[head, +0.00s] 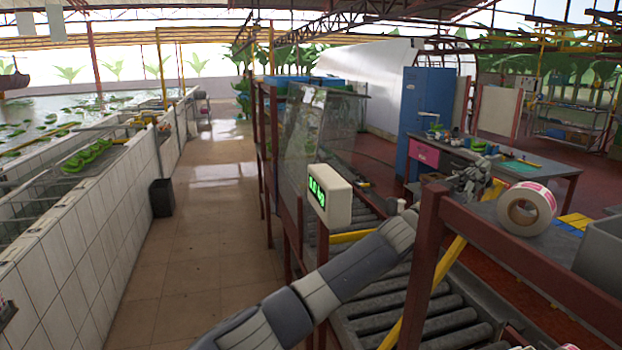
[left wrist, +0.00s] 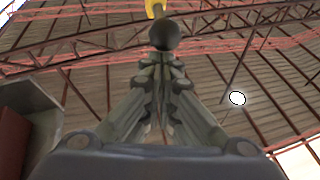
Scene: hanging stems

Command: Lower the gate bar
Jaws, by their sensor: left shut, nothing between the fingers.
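A yellow bar (head: 447,262) slants up beside the brown post over the roller conveyor; it looks like the gate bar, raised. In the left wrist view a dark round knob (left wrist: 165,35) on a yellow bar end (left wrist: 155,8) shows just past the fingertips. My left gripper (head: 486,172) is above the brown frame beside the conveyor; in the left wrist view its fingers (left wrist: 160,60) meet at the tips, shut and empty. Whether they touch the knob I cannot tell. My right gripper is not in view.
A tape roll (head: 526,208) and a grey bin (head: 602,252) stand on the bench at right. A scale display (head: 330,196) and a clear panel (head: 305,140) stand left of my arm. The tiled aisle (head: 200,220) is mostly clear.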

